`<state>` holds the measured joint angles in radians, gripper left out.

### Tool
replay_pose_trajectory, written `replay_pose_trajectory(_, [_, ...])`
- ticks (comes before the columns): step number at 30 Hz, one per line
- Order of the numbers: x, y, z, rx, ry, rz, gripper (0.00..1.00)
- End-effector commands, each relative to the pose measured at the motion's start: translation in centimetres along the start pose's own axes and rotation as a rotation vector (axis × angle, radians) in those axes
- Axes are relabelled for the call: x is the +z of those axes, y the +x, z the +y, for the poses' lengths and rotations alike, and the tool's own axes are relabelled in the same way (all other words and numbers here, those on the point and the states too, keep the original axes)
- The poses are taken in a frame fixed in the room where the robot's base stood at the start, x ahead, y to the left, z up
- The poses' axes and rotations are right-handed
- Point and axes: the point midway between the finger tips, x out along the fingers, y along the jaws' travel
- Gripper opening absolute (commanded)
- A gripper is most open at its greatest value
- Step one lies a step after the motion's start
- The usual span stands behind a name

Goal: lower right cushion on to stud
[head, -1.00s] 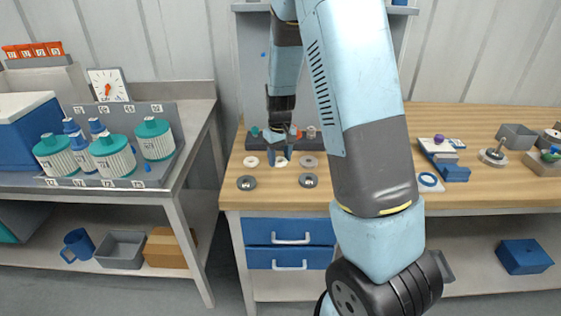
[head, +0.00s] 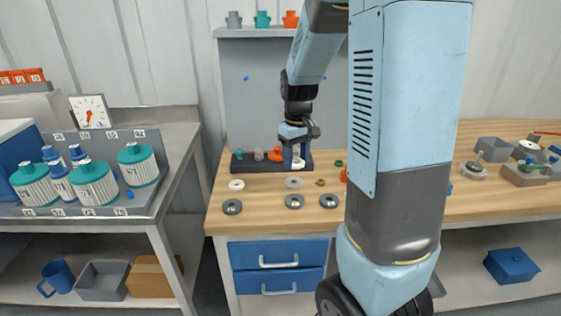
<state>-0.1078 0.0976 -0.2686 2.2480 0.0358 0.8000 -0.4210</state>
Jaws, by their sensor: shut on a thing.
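My gripper (head: 297,158) hangs fingers-down at the back of the wooden bench, by the right part of a dark rack (head: 240,166). It is shut on a small white piece (head: 298,162), which shows between the blue fingers. The piece is too small to name surely as the cushion. It appears above the bench top; whether it touches anything below is unclear. Ring-shaped discs lie in front: a white one (head: 237,184), and grey ones at the middle (head: 294,183), left (head: 232,207), front (head: 294,202) and right (head: 329,201). I cannot make out the stud.
The rack carries several small coloured fittings, including a teal one (head: 239,154) and an orange one (head: 275,155). My arm hides the bench's middle right. A grey base with a post (head: 474,169) and a tray (head: 494,149) stand farther right. Teal-capped vessels (head: 137,165) stand at left.

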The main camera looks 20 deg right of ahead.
Motion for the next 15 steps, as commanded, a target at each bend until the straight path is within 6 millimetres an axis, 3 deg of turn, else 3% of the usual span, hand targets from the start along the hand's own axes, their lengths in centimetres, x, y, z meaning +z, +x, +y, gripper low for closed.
replay_pose_trajectory(6, [2.2,-1.1,1.1,0.000,0.001,0.001,0.24])
replay_pose_trajectory(15, [2.9,-2.9,1.5,0.000,0.000,0.002,0.24])
